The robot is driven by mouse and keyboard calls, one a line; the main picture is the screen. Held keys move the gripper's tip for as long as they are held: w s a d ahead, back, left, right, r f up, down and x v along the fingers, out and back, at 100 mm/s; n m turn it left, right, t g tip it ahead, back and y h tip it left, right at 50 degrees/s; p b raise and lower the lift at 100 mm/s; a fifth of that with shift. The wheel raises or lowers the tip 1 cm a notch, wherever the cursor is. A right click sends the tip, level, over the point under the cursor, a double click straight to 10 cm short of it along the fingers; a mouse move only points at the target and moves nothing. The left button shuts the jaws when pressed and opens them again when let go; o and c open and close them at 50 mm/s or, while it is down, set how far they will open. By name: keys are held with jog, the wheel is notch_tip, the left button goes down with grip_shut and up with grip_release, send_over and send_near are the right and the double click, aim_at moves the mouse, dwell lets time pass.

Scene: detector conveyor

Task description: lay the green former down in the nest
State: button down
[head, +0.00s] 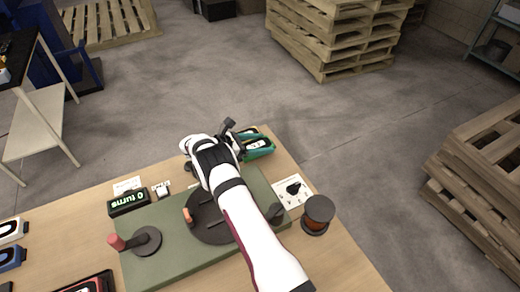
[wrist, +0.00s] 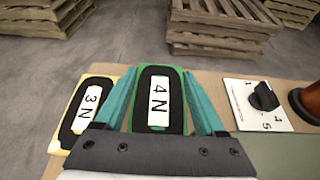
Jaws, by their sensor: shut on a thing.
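The green former (wrist: 158,100), with a black inset and a white label reading 4 N, stands between the teal fingers of my gripper (wrist: 160,105) in the wrist view. The fingers are shut on its two sides. In the head view my gripper (head: 254,146) is at the table's far edge, and the former (head: 262,152) shows partly there. I cannot tell whether it touches the table. A dark round plate (head: 208,228) lies on the green base (head: 160,268), largely hidden under my arm. I cannot make out the nest for certain.
A yellow former (wrist: 88,107) labelled 3 N lies close left of my gripper. A black dial (wrist: 263,97) on a white card and a copper spool (head: 318,212) are to the right. A red-knobbed crank (head: 148,240) and a "0 turns" counter (head: 128,202) stand left.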

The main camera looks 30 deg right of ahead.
jog(key=s+d+r, duration=0.7)
jog(key=s+r, duration=0.1)
jog(key=s, duration=0.1)
jog(key=w+a+r+n+t+y, duration=0.25)
jog(key=a+r+n+t, duration=0.5)
jog(key=a+r, duration=0.85)
jog(key=s+a+r+n+t+y, duration=0.2)
jog(key=s+a+r+n+y, duration=0.1)
jog(key=a+r, duration=0.2)
jog(key=s+a+r+n+t+y, duration=0.3)
jog(key=a+r+n+y, duration=0.1)
jog(key=r, duration=0.4)
jog(key=shift+a+r, duration=0.2)
jog(key=shift+a, duration=0.3)
jog(key=shift+w, duration=0.1)
